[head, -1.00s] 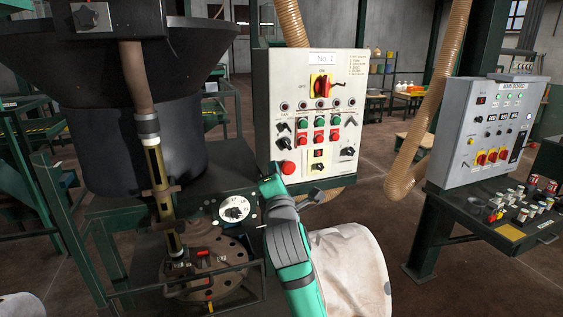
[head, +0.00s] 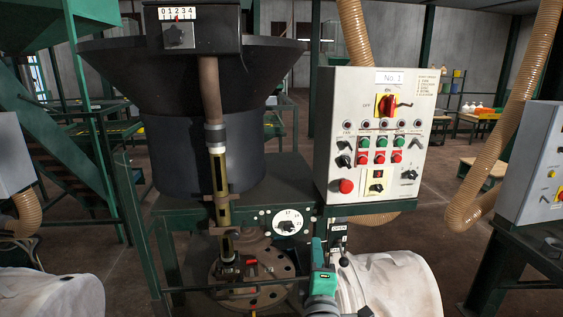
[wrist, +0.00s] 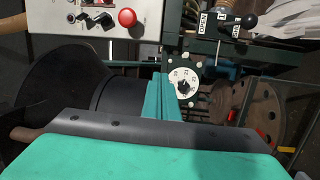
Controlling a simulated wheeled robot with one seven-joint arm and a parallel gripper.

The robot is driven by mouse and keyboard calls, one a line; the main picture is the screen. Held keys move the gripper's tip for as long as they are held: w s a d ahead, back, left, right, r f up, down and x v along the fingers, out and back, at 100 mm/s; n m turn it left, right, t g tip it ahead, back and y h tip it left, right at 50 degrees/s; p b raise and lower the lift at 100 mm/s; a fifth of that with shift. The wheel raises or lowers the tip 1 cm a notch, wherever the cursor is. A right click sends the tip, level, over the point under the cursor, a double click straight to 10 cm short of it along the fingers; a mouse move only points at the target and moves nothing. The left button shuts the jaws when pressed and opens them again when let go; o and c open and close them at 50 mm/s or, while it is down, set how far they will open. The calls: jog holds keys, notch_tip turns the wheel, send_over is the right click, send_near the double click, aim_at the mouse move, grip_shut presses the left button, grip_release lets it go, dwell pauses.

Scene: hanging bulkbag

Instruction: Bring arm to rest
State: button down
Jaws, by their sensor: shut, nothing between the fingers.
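My gripper (head: 317,243) is teal and shows low in the middle of the head view, just below the front of the No. 1 control panel. It is shut and empty. In the wrist view its two teal fingers (wrist: 161,80) lie together in the middle, in front of the machine and beside the round white dial (wrist: 183,84). My arm behind it runs down to the bottom edge of the head view, and most of it is out of sight.
The No. 1 panel (head: 372,140) stands behind my gripper. A black hopper (head: 205,130) and a perforated round plate (head: 250,283) are at left. A pale bulk bag (head: 395,285) is close at right, by an OPEN-marked lever (head: 343,258). Another pale bag (head: 50,293) is lower left.

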jog(key=s+a+f+m+g, duration=0.1)
jog(key=s+a+f+m, duration=0.25)
jog(key=s+f, duration=0.35)
jog(key=s+a+f+m, duration=0.35)
jog(key=s+f, duration=0.25)
jog(key=f, duration=0.4)
jog(key=s+a+f+m+g, duration=0.1)
jog(key=s+a+f+m, duration=0.1)
jog(key=s+f+m, duration=0.35)
jog(key=s+f+m+g, duration=0.1)
jog(key=s+f, duration=0.3)
jog(key=s, duration=1)
jog(key=s+f+m+y, duration=0.1)
jog(key=s+f+m, duration=0.2)
jog(key=s, duration=1.1)
jog(key=shift+f+g, duration=0.35)
jog(key=shift+g, duration=0.05)
jog(key=shift+a, duration=0.1)
jog(key=shift+a, duration=0.1)
jog(key=shift+w, duration=0.1)
